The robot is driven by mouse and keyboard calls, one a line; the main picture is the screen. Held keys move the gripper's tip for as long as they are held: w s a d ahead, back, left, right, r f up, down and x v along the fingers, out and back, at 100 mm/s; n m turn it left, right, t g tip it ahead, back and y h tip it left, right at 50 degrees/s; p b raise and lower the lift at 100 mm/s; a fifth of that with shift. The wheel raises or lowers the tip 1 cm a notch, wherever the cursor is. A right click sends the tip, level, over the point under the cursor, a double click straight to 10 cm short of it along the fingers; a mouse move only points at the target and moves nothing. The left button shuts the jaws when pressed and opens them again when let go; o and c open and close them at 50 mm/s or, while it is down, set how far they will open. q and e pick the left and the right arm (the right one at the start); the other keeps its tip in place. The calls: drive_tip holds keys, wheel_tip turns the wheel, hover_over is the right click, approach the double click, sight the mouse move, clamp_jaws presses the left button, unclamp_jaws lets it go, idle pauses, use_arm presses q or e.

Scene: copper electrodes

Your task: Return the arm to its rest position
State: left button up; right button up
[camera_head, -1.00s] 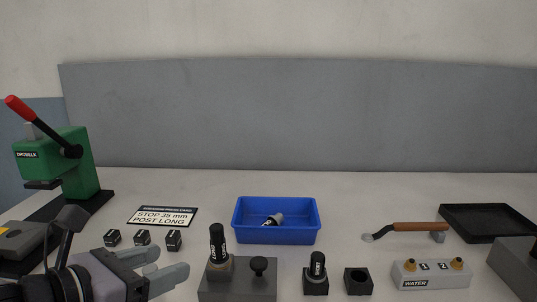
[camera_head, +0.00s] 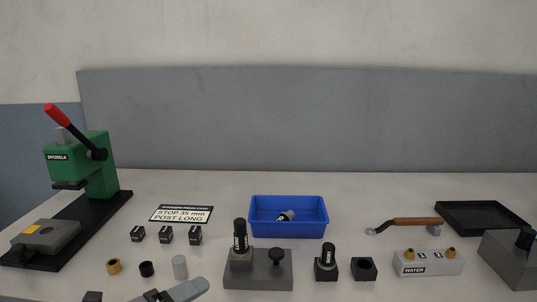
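A light grey cylinder (camera_head: 180,267) stands on the table just behind the finger. My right gripper is not in view.
A green press (camera_head: 101,165) stands at the left. Small black blocks (camera_head: 166,235), a grey fixture (camera_head: 258,276), a blue bin (camera_head: 289,230), a WATER box (camera_head: 428,264), a brown-handled tool (camera_head: 415,222) and a black tray (camera_head: 481,230) spread across the table. A sign (camera_head: 181,214) lies behind the blocks.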

use_arm(q)
drive_tip(key=s+a+f+n+y+p, duration=0.1)
drive_tip(key=s+a+f+n+y, duration=0.1)
drive_tip(key=s+f+n, duration=0.3)
drive_tip(key=s+a+f+n+g+y+p, duration=0.1)
drive_tip(key=s+f+n, duration=0.4)
drive_tip(key=f+n, duration=0.5)
drive_tip(key=s+a+f+n+y+p, duration=0.1)
drive_tip(key=s+a+f+n+y, duration=0.2)
drive_tip(key=f+n, duration=0.5)
drive_tip(key=s+a+n, duration=0.1)
drive_tip(key=s+n, duration=0.1)
drive_tip(key=shift+n+g+p, duration=0.35)
drive_tip(key=shift+n+g, duration=0.05)
drive_tip(key=c, duration=0.3)
drive_tip(key=shift+w+d, duration=0.1)
drive_tip(key=shift+c, duration=0.2)
